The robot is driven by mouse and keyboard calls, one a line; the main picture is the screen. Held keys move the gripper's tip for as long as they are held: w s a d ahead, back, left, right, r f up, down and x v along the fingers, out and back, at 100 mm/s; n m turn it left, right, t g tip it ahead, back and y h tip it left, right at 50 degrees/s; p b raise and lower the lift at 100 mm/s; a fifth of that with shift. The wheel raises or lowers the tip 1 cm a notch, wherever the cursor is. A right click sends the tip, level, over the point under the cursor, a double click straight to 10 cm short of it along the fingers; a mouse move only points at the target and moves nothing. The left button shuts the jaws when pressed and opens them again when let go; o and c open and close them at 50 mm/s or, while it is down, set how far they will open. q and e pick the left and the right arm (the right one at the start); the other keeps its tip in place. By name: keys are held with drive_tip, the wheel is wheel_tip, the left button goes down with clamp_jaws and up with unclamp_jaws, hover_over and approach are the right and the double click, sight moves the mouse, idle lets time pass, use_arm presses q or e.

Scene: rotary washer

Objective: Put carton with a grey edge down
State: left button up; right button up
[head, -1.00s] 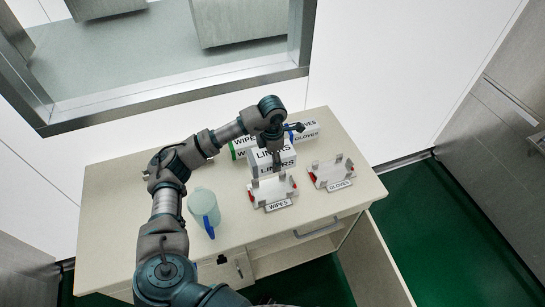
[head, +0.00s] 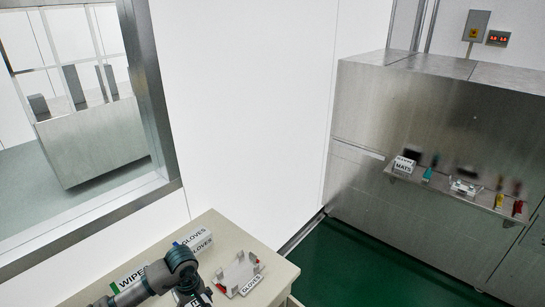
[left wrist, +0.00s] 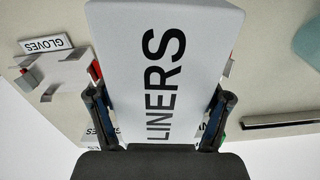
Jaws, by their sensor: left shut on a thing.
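My left gripper (left wrist: 158,108) is shut on a white carton marked LINERS (left wrist: 165,45), with a finger on each side of it in the left wrist view. No grey edge can be made out clearly on this carton. In the head view my left arm comes in at the bottom, and my gripper is low in the picture, mostly cut off by the frame's bottom edge. A holder with red parts and a GLOVES label (head: 239,273) stands empty on the table to its right. My right gripper is not in view.
A WIPES carton (head: 117,284) with a green edge and GLOVES cartons (head: 200,242) stand on the table (head: 229,228) behind my arm. A steel machine (head: 430,115) at the right has a shelf with a MATS carton (head: 403,165), a holder and several coloured items.

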use_arm(q)
drive_tip(key=m, duration=0.2)
drive_tip(key=d+f+m, duration=0.1)
drive_tip(key=m, duration=0.1)
drive_tip(key=s+d+f+m+b, duration=0.1)
drive_tip(key=m, duration=0.1)
drive_tip(key=shift+d+f+m, duration=0.15)
drive_tip(key=shift+d+m, duration=0.05)
drive_tip(key=shift+m, duration=0.1)
drive_tip(key=shift+s+d+f+m, duration=0.1)
drive_tip(key=shift+d+f+m, duration=0.2)
drive_tip(key=shift+m, duration=0.6)
drive_tip(key=shift+r, duration=0.1)
